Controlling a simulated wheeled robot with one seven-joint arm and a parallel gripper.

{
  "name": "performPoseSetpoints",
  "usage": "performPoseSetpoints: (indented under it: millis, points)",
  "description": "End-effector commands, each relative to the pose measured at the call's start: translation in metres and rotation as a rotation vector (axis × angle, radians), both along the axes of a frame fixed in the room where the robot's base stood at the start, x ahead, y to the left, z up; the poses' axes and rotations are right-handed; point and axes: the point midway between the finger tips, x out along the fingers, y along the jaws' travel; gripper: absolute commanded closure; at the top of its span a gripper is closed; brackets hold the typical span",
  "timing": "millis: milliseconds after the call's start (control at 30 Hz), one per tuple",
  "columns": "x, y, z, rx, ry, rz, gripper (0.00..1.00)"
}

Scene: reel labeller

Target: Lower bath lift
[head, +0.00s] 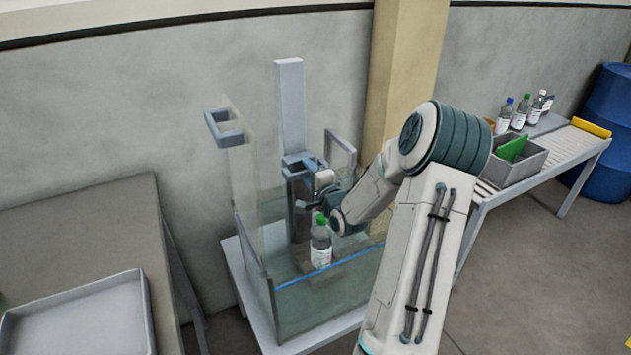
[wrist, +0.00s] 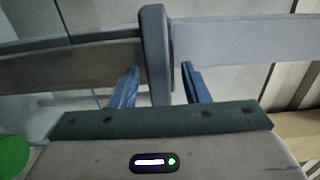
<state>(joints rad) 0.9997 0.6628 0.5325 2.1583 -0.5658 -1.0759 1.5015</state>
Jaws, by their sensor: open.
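The bath is a clear tank (head: 255,265) with a blue line along its near side. A grey upright column (head: 289,105), apparently of the lift, stands at its back, with a darker grey carriage (head: 298,168) low on it. A green-capped bottle (head: 320,250) is upright inside the tank outline; its support is unclear. My gripper (head: 308,203) is at the carriage, above and behind the bottle, partly hidden by my wrist. In the wrist view my gripper (wrist: 160,78) has its blue fingers apart, with a grey bar end (wrist: 153,45) in line between them. Contact cannot be told.
A table with a metal tray (head: 85,312) is at left. At right, a roller bench (head: 562,150) holds a grey bin (head: 515,162) and several bottles. A blue drum (head: 608,125) is beyond.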

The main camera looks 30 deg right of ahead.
Motion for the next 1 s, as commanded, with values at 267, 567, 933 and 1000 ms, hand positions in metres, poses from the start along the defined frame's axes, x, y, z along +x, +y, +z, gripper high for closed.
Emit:
performPoseSetpoints:
  millis: [267,567,933,1000]
  points:
    - [-0.048,0.001,0.000,0.000,0.002,-0.004,0.58]
    - [-0.112,0.004,0.000,0.001,0.003,-0.004,0.58]
    - [-0.135,0.006,0.000,0.001,0.001,-0.001,0.58]
    - [-0.135,0.006,0.000,0.000,0.001,-0.001,0.58]
